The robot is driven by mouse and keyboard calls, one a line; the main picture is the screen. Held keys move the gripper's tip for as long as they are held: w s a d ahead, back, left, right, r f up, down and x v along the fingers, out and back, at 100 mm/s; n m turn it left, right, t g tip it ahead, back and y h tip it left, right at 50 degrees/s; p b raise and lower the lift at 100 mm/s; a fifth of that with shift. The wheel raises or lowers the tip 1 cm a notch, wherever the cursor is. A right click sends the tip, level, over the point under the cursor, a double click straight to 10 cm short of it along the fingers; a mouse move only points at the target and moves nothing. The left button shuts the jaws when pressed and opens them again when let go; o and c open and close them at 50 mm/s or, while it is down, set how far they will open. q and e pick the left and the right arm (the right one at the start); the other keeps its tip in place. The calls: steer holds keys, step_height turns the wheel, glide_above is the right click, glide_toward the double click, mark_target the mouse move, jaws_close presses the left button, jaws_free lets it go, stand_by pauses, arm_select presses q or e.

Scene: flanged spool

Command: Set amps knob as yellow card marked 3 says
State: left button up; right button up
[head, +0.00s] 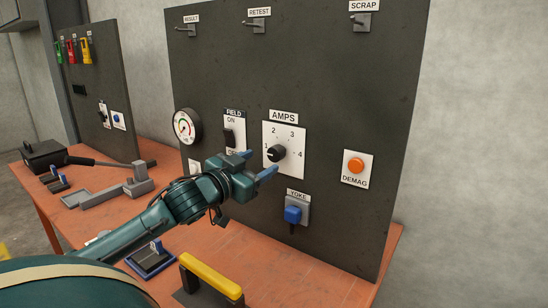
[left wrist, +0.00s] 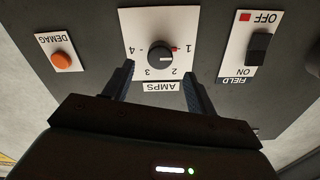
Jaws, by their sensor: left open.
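The AMPS knob (head: 277,153) is a black round knob on a white plate numbered 1 to 4, on the dark upright panel. In the left wrist view, upside down, the knob (left wrist: 160,53) has its red mark towards 1. My left gripper (head: 257,165) is open and empty just in front of the plate. In the left wrist view its fingertips (left wrist: 158,74) lie apart, on the AMPS-label side of the knob, not around it. A yellow tag (head: 86,51) hangs on the left panel; I cannot read any mark on it. My right gripper is not in view.
The FIELD switch (head: 229,137) and a gauge (head: 187,126) are left of the knob. The blue YOKE switch (head: 293,214) is below, and the orange DEMAG button (head: 356,165) is right. A yellow-handled tool (head: 211,276) and a grey metal fixture (head: 130,184) are on the orange bench.

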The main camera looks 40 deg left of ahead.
mark_target(273, 155)
arm_select(q)
steer(key=w, duration=0.4)
steer(key=shift+w+a+r, duration=0.15)
steer(key=shift+w+a, duration=0.15)
steer(key=shift+w, duration=0.1)
steer(key=shift+w+a, duration=0.1)
steer(key=shift+w, duration=0.9)
steer(key=shift+c, duration=0.4)
steer(key=c, duration=0.9)
